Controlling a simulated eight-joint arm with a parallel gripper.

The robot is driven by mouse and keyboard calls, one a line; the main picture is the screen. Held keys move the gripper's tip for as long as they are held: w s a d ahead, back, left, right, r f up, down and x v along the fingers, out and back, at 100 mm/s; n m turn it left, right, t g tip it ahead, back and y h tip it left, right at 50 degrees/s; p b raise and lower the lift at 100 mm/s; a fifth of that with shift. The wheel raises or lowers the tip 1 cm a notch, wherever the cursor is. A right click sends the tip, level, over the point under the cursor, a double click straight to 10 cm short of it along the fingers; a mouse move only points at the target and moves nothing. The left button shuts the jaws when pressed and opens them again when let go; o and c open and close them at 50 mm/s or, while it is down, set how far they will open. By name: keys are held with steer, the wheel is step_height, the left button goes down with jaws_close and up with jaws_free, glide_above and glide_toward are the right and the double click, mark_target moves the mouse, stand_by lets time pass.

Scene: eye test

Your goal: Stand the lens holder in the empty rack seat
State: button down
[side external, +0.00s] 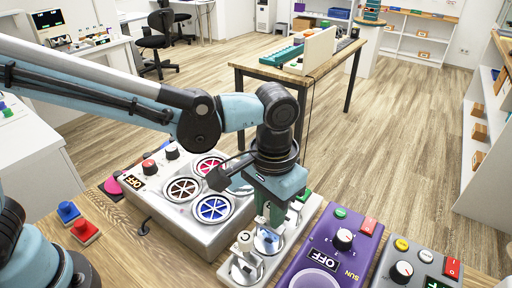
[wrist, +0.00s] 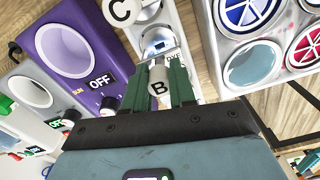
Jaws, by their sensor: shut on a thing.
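My gripper (side external: 270,217) points down over the white rack (side external: 283,252). In the wrist view its green fingers (wrist: 161,82) are shut on the round grip of a lens holder marked B (wrist: 158,88). The holder's clear round lens (side external: 267,241) shows below the fingers in the side view. I cannot tell whether its foot touches the rack. Another lens holder, marked C (side external: 246,238), stands upright at the near end of the rack; its knob (wrist: 121,11) also shows in the wrist view. My gripper hides part of the rack and its seats.
A grey box with coloured round fans (side external: 183,218) stands close left of the rack. A purple SUN box (side external: 335,250) stands close to its right, with a grey box (side external: 412,268) beyond. Red and blue buttons (side external: 85,231) lie at the table's left.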

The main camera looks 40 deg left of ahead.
steer(key=shift+f, duration=0.3)
stand_by(0.5)
steer(key=c, duration=0.8)
jaws_free()
steer(key=shift+c, duration=0.2)
steer(key=shift+o, duration=0.3)
steer(key=shift+o, duration=1.3)
steer(key=shift+r, duration=3)
